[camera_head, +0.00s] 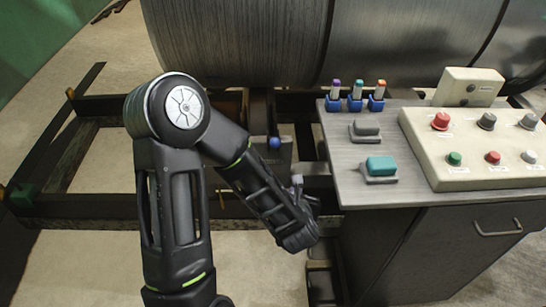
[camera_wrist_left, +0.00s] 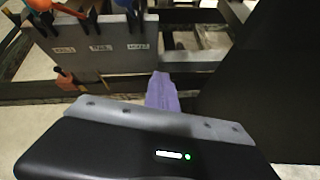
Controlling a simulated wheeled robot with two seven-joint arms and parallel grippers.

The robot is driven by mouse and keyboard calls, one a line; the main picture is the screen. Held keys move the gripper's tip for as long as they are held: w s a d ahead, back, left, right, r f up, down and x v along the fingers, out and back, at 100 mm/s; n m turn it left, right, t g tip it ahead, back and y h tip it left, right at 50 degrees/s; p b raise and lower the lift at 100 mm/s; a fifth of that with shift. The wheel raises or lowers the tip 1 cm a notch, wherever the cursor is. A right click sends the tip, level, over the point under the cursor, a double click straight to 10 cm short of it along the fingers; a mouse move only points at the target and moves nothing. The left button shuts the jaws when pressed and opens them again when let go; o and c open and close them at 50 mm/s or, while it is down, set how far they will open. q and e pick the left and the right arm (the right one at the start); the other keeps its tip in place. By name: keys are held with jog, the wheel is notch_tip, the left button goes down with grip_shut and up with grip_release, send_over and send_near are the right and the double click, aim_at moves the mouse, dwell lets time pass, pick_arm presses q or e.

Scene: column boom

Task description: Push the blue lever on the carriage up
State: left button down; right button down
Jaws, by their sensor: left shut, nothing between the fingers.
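The blue lever's round knob (camera_head: 274,143) shows in the head view just past my left forearm, on the grey carriage below the big drum. My arm hides the lower part of the carriage. In the left wrist view the carriage panel (camera_wrist_left: 100,52) carries several dark lever slots and white labels. My left gripper (camera_wrist_left: 162,90) is shut and empty, in front of and right of the panel, apart from the levers. My right gripper is not in view.
A grey console (camera_head: 335,170) stands right of my left arm, with a beige button box (camera_head: 470,175), several colored markers in blue holders and a teal rocker (camera_head: 381,166). Dark rails (camera_head: 110,207) run low across the floor. The large metal drum (camera_head: 235,40) is behind.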

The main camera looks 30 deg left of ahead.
aim_at(274, 141)
pick_arm(q)
jog(key=a+r+n+y, duration=0.1)
jog(key=n, duration=0.1)
jog(key=a+r+n, duration=0.1)
jog(key=n, duration=0.1)
jog(key=a+r+n+y, duration=0.1)
jog(key=shift+s+a+r+n+y, duration=0.3)
jog(key=shift+s+a+n, duration=0.05)
jog(key=shift+a+n, duration=0.05)
jog(key=shift+w, duration=0.1)
jog(key=w+a+f+p, duration=0.1)
jog(key=w+a, duration=0.7)
jog(key=shift+f, duration=0.2)
jog(key=shift+w, duration=0.15)
